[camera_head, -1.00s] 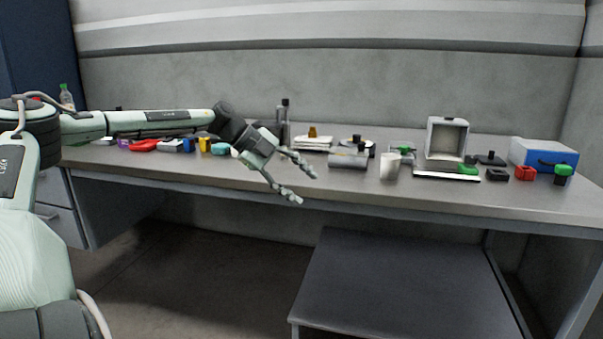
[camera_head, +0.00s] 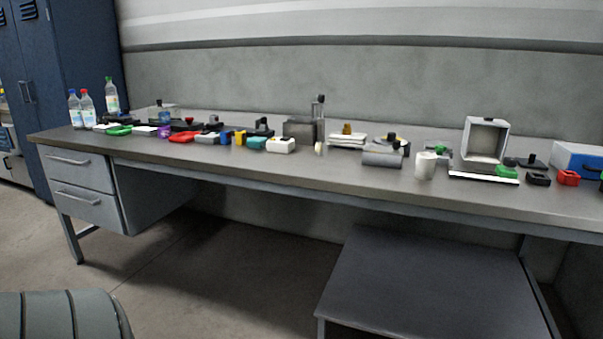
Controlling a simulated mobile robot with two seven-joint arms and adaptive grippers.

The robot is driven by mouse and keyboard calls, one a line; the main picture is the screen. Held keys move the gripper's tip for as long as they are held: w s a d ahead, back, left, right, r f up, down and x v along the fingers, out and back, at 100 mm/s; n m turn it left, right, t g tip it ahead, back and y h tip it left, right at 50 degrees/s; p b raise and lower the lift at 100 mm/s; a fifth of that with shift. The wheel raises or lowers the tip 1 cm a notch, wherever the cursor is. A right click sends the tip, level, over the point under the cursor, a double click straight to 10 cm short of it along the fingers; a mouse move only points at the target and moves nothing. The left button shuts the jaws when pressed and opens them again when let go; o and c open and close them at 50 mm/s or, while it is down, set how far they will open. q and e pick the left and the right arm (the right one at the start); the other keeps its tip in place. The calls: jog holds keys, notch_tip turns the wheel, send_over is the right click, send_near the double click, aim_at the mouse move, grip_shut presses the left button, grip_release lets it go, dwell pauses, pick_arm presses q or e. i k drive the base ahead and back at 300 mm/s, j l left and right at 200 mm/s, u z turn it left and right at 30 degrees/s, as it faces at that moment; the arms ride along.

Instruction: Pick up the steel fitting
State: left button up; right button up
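A grey metallic cylinder (camera_head: 382,160) lies on its side near the front of the bench, right of the middle. It looks the most like the steel fitting, but it is too small to be sure. A white cup (camera_head: 425,166) stands just to its right, and small dark and yellow items sit behind it. Neither of my grippers is in view.
The long grey bench (camera_head: 230,166) carries many small coloured items. A dark grey box (camera_head: 299,131), a white stack (camera_head: 347,141) and an open-fronted box (camera_head: 486,140) stand on it. Bottles (camera_head: 111,95) stand at the left end. A low dark table (camera_head: 430,285) is in front.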

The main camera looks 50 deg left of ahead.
aim_at(318, 149)
jog(key=i+j+u, duration=0.15)
jog(key=u, duration=0.3)
jog(key=i+j+u, duration=0.1)
jog(key=u, duration=0.35)
jog(key=i+u, duration=0.3)
jog(key=u, duration=0.15)
